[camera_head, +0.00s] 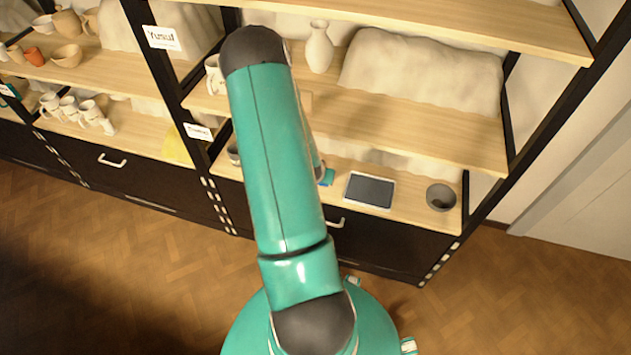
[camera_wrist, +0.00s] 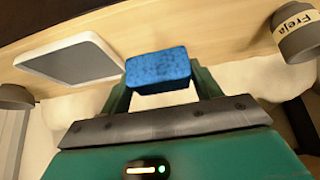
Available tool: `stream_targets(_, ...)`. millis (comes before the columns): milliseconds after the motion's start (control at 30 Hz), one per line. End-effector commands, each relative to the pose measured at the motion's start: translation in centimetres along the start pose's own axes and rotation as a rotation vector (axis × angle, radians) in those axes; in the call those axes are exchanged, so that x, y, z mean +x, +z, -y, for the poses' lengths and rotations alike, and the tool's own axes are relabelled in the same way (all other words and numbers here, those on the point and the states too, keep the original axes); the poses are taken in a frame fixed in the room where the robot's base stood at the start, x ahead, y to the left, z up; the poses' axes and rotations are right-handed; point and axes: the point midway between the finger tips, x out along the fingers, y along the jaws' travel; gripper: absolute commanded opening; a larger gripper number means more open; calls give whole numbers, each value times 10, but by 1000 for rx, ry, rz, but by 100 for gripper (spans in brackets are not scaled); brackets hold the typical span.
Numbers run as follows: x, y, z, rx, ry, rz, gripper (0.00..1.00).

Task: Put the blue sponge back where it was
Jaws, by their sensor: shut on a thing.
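The blue sponge (camera_wrist: 158,70) is between the two fingers of my gripper (camera_wrist: 160,82) in the wrist view, and the gripper is shut on it. In the head view only a small blue part of the sponge (camera_head: 327,181) shows beside my arm, at the lower wooden shelf (camera_head: 410,208). The sponge is left of a tablet with a dark screen and pale frame (camera_head: 370,190). My arm hides most of the gripper there. I cannot tell whether the sponge touches the shelf.
A grey cup (camera_head: 440,197) stands right of the tablet. A cup labelled "Freja" (camera_wrist: 297,38) stands on the sponge's other side in the wrist view. A higher shelf (camera_head: 400,125) overhangs, holding a vase (camera_head: 319,48) and a pale covered mass (camera_head: 425,72). Dark uprights frame the bay.

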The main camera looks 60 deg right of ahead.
Motion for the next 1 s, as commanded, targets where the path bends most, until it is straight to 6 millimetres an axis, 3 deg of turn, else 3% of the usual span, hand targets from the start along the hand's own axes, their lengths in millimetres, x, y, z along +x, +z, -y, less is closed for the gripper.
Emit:
stream_targets(100, 23, 1, 11, -2, 0, 0, 45)
stream_targets(367, 44, 1, 21, 0, 0, 0, 45)
stream_targets(533, 64, 15, 21, 0, 1, 2, 45)
stream_targets(967, 72, 19, 21, 0, -1, -1, 45)
stream_targets(1000, 71, 18, 21, 0, -1, -1, 71)
